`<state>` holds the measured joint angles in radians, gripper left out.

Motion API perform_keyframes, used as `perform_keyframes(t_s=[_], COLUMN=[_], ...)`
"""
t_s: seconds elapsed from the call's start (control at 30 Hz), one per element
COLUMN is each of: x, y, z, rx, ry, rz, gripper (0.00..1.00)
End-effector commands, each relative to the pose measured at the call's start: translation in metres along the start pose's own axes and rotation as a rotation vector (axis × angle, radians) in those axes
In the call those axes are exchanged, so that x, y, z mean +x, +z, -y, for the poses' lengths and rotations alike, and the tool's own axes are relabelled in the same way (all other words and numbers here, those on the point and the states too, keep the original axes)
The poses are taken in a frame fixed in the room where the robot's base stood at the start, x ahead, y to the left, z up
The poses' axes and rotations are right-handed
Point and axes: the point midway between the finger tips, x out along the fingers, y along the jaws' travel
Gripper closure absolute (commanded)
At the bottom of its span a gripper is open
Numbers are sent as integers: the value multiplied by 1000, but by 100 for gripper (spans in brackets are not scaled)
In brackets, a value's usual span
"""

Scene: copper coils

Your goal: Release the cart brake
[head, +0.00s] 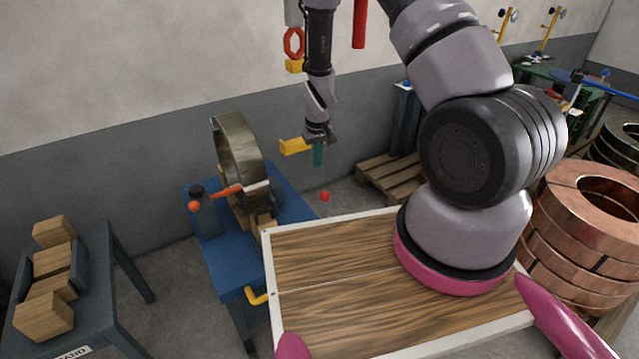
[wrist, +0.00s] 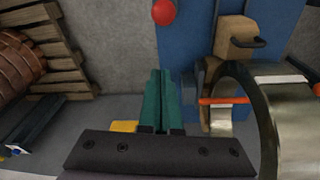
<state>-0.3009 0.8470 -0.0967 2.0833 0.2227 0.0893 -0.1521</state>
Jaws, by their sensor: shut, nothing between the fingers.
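The blue cart (head: 222,262) stands left of centre in the head view and carries an upright steel coil (head: 240,150). A red ball knob (head: 325,196) shows beside the cart's right edge; its stem cannot be made out. The knob also shows at the top of the wrist view (wrist: 163,12), in front of the blue cart (wrist: 185,45). My gripper (head: 318,162) hangs above and behind the knob in the head view, apart from it. Its green fingers (wrist: 160,75) are together and empty in the wrist view. Which part is the brake is not certain.
An orange-ended rod (head: 225,190) and a dark bottle (head: 205,215) are on the cart. A yellow handle (head: 257,295) sticks out below. Wooden blocks (head: 53,260) lie on a dark stand at left. A pallet (head: 388,175) lies behind; copper coils (head: 580,235) stand at right.

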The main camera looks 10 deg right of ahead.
Motion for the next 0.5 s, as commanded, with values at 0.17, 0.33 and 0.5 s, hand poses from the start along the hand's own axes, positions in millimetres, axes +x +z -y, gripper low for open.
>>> perform_keyframes(t_s=[0.17,0.33,0.5], x=[0,9,39], y=[0,0,1], z=[0,0,-1], rx=[0,1,2], ry=[0,0,0], rz=[0,2,4], gripper=[100,100,100])
